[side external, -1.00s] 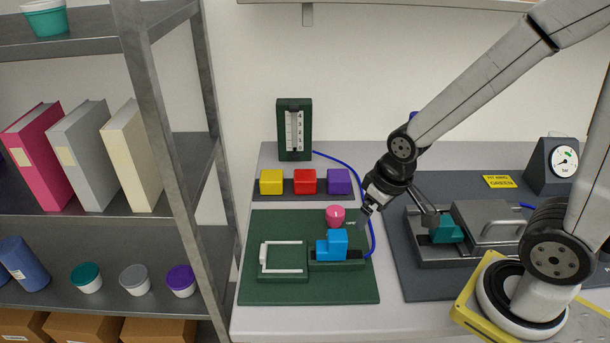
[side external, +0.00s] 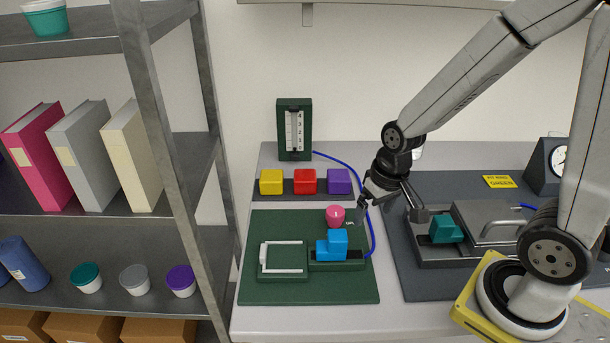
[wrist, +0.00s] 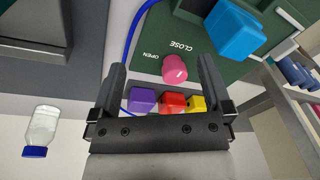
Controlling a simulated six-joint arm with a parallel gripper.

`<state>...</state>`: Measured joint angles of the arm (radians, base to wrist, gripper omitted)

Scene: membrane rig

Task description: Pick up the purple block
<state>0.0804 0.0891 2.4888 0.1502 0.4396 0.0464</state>
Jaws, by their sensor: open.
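The purple block (side external: 339,181) sits at the right end of a dark tray (side external: 322,195), right of the red block (side external: 305,181) and the yellow block (side external: 271,182). In the wrist view the purple block (wrist: 142,100) shows between the finger bases, nearer the left finger. My gripper (side external: 357,219) is open and empty, above the bench to the right of the pink knob (side external: 335,216) and apart from the purple block. In the wrist view its two fingers (wrist: 161,72) stand wide apart, with the pink knob (wrist: 175,69) framed between them.
A green board (side external: 260,225) holds a blue valve piece (side external: 332,244) in front of the tray. A blue tube (side external: 371,220) curves beside my gripper. A metal rig (side external: 485,230) stands to the right. A bottle (wrist: 41,130) shows at left in the wrist view.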

